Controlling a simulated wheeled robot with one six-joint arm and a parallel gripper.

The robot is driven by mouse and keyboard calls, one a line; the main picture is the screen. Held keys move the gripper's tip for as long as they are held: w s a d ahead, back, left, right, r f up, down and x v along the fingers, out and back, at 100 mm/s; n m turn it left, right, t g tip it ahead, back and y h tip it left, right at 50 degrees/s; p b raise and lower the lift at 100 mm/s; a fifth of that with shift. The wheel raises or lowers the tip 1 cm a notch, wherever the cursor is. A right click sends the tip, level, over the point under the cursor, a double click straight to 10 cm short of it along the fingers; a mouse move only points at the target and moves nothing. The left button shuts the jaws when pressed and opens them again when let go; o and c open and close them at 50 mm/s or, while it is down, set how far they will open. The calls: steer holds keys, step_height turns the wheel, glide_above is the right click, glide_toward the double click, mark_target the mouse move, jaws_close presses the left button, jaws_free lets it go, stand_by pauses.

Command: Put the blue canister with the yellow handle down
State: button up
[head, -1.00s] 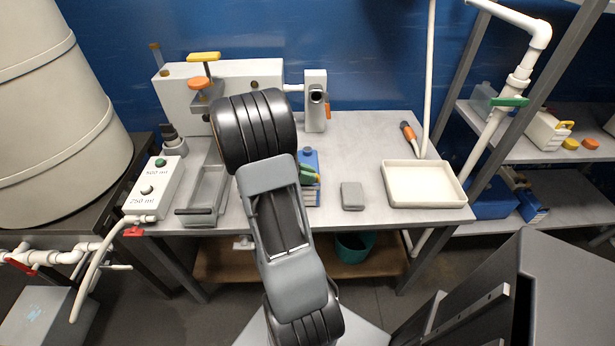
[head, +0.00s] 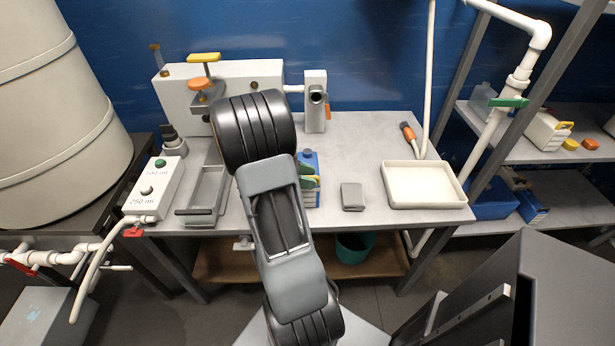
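The blue canister (head: 310,158) stands upright on the grey table, just right of my arm. It has a white band low on its side, and its yellow handle (head: 317,179) shows as a small patch. My arm hides its left part. Two green fingertips of my gripper (head: 309,176) show at the handle, one above the other, with a gap between them. The gripper looks open around the handle; the rest of it is hidden behind my arm.
A small grey block (head: 352,196) lies right of the canister, and a cream tray (head: 425,184) is farther right. A white control box (head: 154,189) and a grey trough (head: 207,190) stand at left. The table (head: 357,140) is clear behind the block.

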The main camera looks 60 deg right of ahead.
steer(key=w+a+r+n+t+h, duration=0.1)
steer(key=w+a+r+n+t, duration=0.2)
steer(key=w+r+t, duration=0.4)
steer(key=w+a+r+n+t+h+p, duration=0.1)
steer(key=w+a+r+n+t+h, duration=0.25)
steer(key=w, duration=0.55)
steer(key=w+a+r+n+t, duration=0.3)
steer(key=w+n+t, duration=0.1)
steer(key=w+t, duration=0.4)
steer(key=w+a+r+n+t+y, duration=0.2)
steer(key=a+n+t+y, duration=0.3)
steer(key=a+n+y, duration=0.45)
steer(key=s+a+f+n+g+y, duration=0.1)
steer(key=s+a+n+y, duration=0.15)
steer(key=a, duration=0.35)
steer(key=s+a+f+n+g+y, duration=0.1)
steer(key=s+a+f+n+g, duration=0.15)
steer(key=a, duration=0.25)
steer(key=s+f+n+g, duration=0.2)
steer(key=s+g, duration=0.1)
steer(key=s, duration=0.5)
steer(key=s+a+f+n+g, duration=0.1)
steer(key=s+f+n+g, duration=0.1)
steer(key=s, duration=0.6)
steer(key=shift+a+f+g+h, duration=0.15)
steer(key=shift+f+g+h, duration=0.2)
steer(key=shift+f+g, duration=0.25)
